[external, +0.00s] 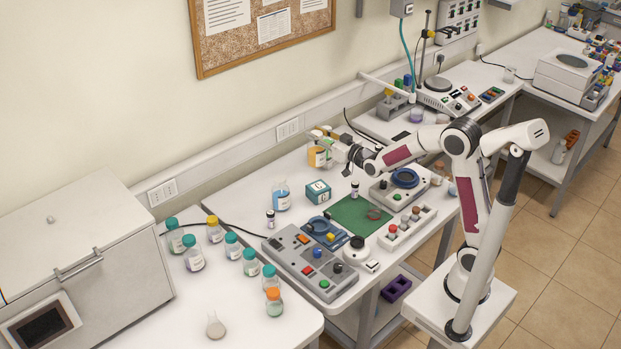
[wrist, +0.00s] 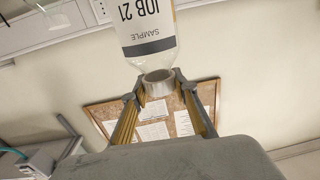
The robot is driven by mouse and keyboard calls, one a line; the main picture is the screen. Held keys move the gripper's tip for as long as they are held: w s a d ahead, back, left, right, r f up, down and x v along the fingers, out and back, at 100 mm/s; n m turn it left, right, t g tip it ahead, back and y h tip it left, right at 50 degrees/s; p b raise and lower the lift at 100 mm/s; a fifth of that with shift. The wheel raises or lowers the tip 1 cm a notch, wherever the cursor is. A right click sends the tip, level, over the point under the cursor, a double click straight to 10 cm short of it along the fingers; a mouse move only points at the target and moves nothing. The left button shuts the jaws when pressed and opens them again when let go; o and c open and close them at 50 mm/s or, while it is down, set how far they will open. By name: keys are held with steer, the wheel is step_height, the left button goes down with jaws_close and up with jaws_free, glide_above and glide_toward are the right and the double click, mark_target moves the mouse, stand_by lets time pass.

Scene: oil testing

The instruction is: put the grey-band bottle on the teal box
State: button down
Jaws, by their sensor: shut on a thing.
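My gripper (external: 319,134) reaches toward the wall over the back of the middle table. In the wrist view, its two fingers (wrist: 158,98) are shut on the neck of the grey-band bottle (wrist: 148,30). The bottle has a white label reading "JOB 21 SAMPLE" and a dark grey band; its far end is cut off by the frame. In the external view, the bottle (external: 317,158) hangs upright below the fingers and holds amber liquid. The teal box (external: 318,192) stands on the table below and nearer, with nothing on top.
A blue-liquid bottle (external: 282,197) stands left of the teal box, and a small dark-capped vial (external: 355,188) to its right. A green mat (external: 357,217), a control panel (external: 305,267) and a device with a blue ring (external: 404,180) lie in front. The wall carries a notice board (external: 262,35).

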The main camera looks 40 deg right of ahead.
mark_target(319, 148)
steer(key=shift+w+d+f+m+h, duration=0.1)
steer(key=shift+d+f+m+h, duration=0.05)
steer(key=shift+d+m+h, duration=0.15)
steer(key=shift+d+f+m+h, duration=0.1)
steer(key=shift+d+f+h, duration=0.1)
steer(key=shift+d, duration=0.2)
steer(key=shift+f, duration=3.2)
steer(key=shift+f, duration=1.8)
steer(key=c, duration=1.6)
jaws_free()
steer(key=shift+f, duration=0.15)
